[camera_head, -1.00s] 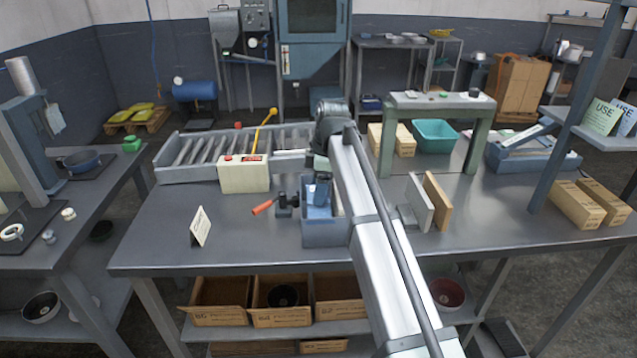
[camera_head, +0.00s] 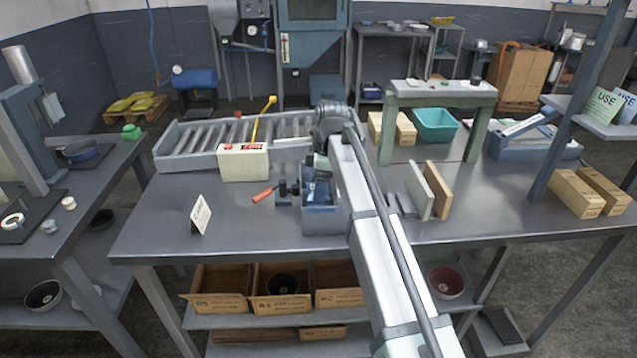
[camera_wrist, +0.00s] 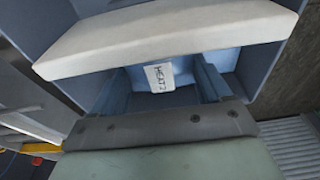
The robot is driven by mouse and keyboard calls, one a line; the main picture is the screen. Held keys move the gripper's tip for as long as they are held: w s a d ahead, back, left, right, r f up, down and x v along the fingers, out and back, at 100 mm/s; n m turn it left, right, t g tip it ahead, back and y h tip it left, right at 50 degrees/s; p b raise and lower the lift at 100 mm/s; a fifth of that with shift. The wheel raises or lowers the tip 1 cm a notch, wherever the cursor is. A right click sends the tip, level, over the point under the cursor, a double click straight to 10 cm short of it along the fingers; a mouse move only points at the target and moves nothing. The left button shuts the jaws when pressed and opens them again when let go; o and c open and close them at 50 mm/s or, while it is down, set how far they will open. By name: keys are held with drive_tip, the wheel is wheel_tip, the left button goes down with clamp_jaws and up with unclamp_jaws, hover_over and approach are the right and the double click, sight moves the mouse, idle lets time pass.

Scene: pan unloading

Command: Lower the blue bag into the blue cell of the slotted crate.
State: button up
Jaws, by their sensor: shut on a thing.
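The slotted crate (camera_head: 324,224) is a blue-grey open box near the front of the table in the head view; its walls (camera_wrist: 32,28) surround my gripper's view in the wrist view. My gripper (camera_head: 319,172) is over the crate and points down into it. A white tag reading about "HEAT 2" (camera_wrist: 159,77) shows there. In the head view a strip of blue shows at the crate's mouth. The bag's bottom and the cell floor are hidden.
A cream control box (camera_head: 243,162) with a yellow lever stands behind left. A red-handled clamp (camera_head: 265,194) sits at the crate's left side, and a white card (camera_head: 201,214) farther left. Two upright boards (camera_head: 430,190) stand to the right.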

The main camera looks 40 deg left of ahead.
drive_tip(key=shift+f, duration=2.5)
idle(2.1)
drive_tip(key=o, duration=1.1)
drive_tip(key=shift+c, duration=0.2)
drive_tip(key=shift+r, duration=0.1)
drive_tip(key=r, duration=0.4)
drive_tip(key=w+d+r, duration=0.1)
drive_tip(key=r, duration=0.8)
drive_tip(key=shift+w+d+r, duration=0.2)
drive_tip(key=shift+d+r, duration=0.05)
